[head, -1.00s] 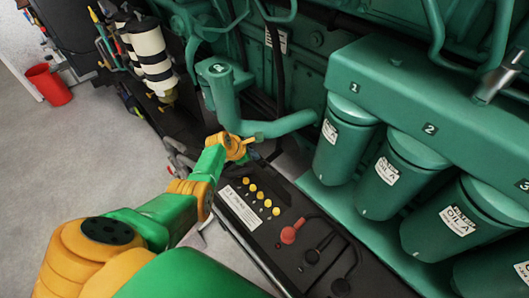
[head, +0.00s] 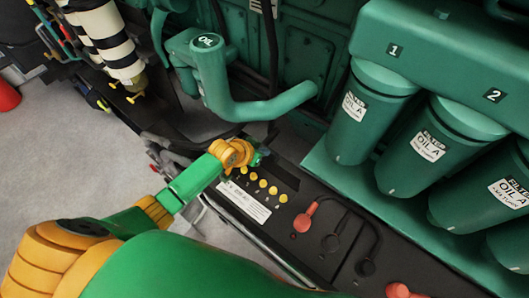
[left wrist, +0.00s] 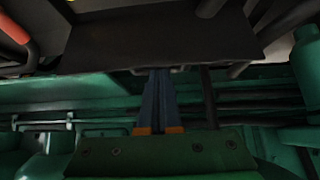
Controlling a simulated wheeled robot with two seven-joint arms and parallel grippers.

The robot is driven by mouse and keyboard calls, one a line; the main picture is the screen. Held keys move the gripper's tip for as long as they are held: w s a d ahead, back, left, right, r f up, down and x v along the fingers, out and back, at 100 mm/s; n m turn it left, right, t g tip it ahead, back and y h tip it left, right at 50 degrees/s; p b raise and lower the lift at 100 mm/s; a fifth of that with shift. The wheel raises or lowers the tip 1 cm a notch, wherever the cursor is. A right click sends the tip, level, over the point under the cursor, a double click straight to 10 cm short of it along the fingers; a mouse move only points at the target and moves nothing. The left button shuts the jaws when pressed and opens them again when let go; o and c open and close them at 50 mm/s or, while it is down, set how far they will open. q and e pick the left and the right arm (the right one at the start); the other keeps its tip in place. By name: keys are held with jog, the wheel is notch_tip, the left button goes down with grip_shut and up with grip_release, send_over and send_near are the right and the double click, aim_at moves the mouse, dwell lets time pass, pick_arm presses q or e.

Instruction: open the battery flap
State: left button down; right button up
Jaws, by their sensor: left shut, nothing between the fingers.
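The black battery (head: 318,245) lies low in front of the green engine, with a row of yellow caps, a white label and red and black terminals on top. No separate battery flap can be made out for sure in the head view. My left gripper (head: 258,158) is at the battery's far end, beside the yellow caps, its tips partly hidden. In the left wrist view its fingers (left wrist: 157,100) are together and empty, with their tips at the edge of a dark flat panel (left wrist: 160,40). Contact with it cannot be told. My right gripper is not in view.
A green oil filler pipe (head: 240,95) stands just behind the left gripper. Several green oil filters (head: 375,110) hang at the right. A striped cylinder (head: 105,35) is at the upper left. Bare grey floor (head: 80,150) lies at the left.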

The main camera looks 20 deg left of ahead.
pick_arm(q)
jog(key=shift+w+f, duration=0.35)
jog(key=shift+f, duration=0.15)
jog(key=shift+d+f, duration=0.1)
jog(key=shift+d, duration=0.2)
jog(key=shift+w, duration=0.15)
